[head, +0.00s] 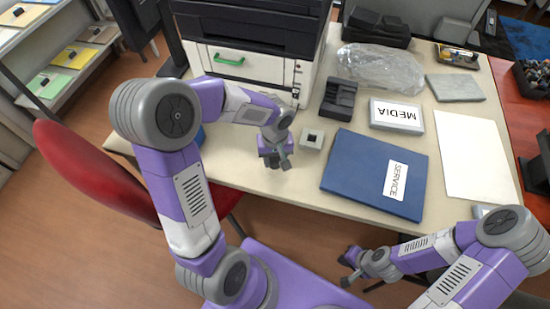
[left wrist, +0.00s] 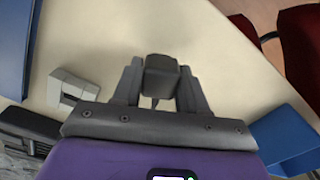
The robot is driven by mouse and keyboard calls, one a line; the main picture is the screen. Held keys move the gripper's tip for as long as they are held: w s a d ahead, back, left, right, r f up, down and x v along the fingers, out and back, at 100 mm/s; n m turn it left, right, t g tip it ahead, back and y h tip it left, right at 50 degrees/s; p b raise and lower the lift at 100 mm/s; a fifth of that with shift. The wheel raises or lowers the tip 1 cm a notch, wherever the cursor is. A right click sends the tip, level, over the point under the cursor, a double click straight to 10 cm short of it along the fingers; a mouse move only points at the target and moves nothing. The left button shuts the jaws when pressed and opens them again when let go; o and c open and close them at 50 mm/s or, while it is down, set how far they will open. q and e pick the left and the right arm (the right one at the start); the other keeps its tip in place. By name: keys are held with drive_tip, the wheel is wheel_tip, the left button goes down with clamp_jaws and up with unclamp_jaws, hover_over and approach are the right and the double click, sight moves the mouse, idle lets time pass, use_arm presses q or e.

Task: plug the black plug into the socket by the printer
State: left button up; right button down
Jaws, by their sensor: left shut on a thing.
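The black plug (left wrist: 160,76) sits between the two fingers of my left gripper (left wrist: 160,92), which is shut on it. In the head view my left gripper (head: 273,161) is over the front part of the table, left of the socket, and largely hides the plug. The socket (head: 312,139) is a small light grey block with a dark square opening. It lies on the table in front of the printer (head: 250,66) and also shows in the left wrist view (left wrist: 72,90), apart from the plug. My right gripper (head: 348,268) looks open and empty, off the table's front edge.
A blue SERVICE binder (head: 360,168) lies right of the socket. A black holder (head: 338,98) and a MEDIA box (head: 396,115) stand behind. A blue container (left wrist: 287,138) is near the gripper. A red chair (head: 90,170) stands at the left. Bare tabletop surrounds the socket's front.

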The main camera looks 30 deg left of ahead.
use_arm(q)
drive_tip(key=shift+r+p, duration=0.6)
drive_tip(key=shift+r, duration=0.25)
drive_tip(key=shift+r+p, duration=1.45)
drive_tip(key=shift+r, duration=0.55)
